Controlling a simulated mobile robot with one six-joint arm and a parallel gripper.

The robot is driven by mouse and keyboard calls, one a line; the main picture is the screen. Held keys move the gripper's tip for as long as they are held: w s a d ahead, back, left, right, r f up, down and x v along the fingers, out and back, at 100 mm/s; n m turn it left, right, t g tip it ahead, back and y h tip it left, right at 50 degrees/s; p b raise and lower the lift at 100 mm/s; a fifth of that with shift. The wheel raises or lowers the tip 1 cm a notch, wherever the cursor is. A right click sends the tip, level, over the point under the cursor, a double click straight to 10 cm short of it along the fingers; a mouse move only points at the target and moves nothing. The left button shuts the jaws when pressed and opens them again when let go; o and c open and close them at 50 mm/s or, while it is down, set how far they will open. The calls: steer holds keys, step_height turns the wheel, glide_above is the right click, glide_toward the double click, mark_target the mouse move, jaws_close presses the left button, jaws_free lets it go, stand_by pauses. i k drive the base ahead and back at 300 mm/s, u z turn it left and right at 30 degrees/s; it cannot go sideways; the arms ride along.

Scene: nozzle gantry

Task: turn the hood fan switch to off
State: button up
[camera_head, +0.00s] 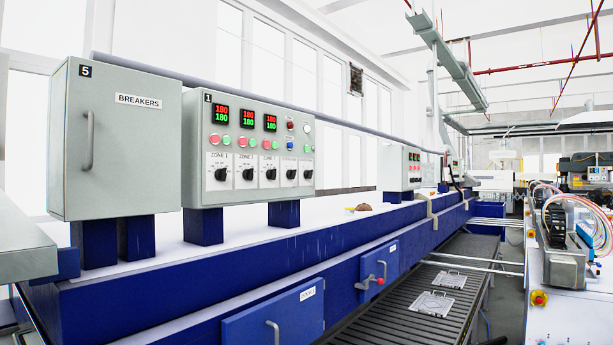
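A grey control box marked 1 (191,150) stands on blue legs on the long blue machine, left of centre. Its face carries several black rotary knobs in a row. The left three sit under zone labels, such as the ZONE 1 knob (222,174). Two more knobs, the fourth (291,174) and the fifth (308,174), are at the right end. Their labels are too small to read, so I cannot tell which is the hood fan switch or where it points. My gripper is not in view.
A grey BREAKERS cabinet (135,150) marked 5 stands left of the box. A second control box (392,168) is farther along. A blue door (275,322) with a handle is below. A slatted conveyor (400,318) carries white plates. Machinery (565,250) stands at right.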

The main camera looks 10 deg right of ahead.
mark_target(308, 174)
steer(key=i, duration=0.55)
steer(key=u, duration=0.1)
steer(key=k, duration=0.55)
steer(key=z, duration=1.15)
steer(key=i, duration=0.85)
